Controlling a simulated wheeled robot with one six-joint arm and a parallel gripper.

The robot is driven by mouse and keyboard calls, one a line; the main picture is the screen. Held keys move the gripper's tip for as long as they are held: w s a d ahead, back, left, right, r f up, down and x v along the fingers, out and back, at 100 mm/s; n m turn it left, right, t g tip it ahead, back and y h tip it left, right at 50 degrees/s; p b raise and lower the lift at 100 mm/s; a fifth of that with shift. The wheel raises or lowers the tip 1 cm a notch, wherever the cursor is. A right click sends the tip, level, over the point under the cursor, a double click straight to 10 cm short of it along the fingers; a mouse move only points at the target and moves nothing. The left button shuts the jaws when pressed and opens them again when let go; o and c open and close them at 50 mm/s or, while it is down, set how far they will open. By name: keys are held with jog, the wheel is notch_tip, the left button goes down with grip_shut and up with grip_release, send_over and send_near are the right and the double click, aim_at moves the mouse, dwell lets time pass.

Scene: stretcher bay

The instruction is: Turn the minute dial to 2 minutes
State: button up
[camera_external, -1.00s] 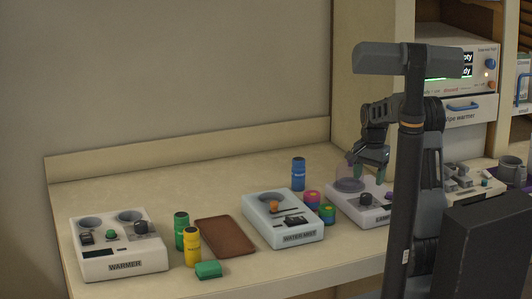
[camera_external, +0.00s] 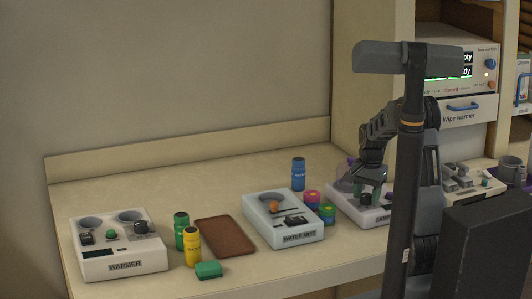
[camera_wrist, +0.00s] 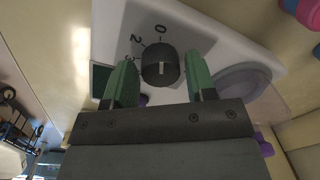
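The dial is a black round knob (camera_wrist: 161,70) on a white device (camera_wrist: 215,45), with a short pale mark on its face. The numerals 0, 2 and 3 show beside it in the wrist view. My gripper (camera_wrist: 160,80) is open, with one green finger on each side of the knob. Gaps show between the fingers and the knob. In the external view my gripper (camera_external: 370,194) points down over the white device (camera_external: 347,205), whose front label is partly hidden by my arm. The knob cannot be made out there.
A clear domed cover (camera_external: 345,183) stands at the device's back left. Pink-and-green round containers (camera_external: 327,214) and a blue bottle (camera_external: 298,174) are left of it. A white device with an orange knob (camera_external: 283,232) stands further left. A brown tray (camera_external: 225,237) lies beyond that.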

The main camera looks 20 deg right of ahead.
jog(key=c, duration=0.6)
jog(key=shift+c, duration=0.2)
jog(key=shift+n, duration=0.3)
jog(key=n, duration=0.3)
jog(key=shift+n, duration=2.5)
jog(key=o, duration=0.9)
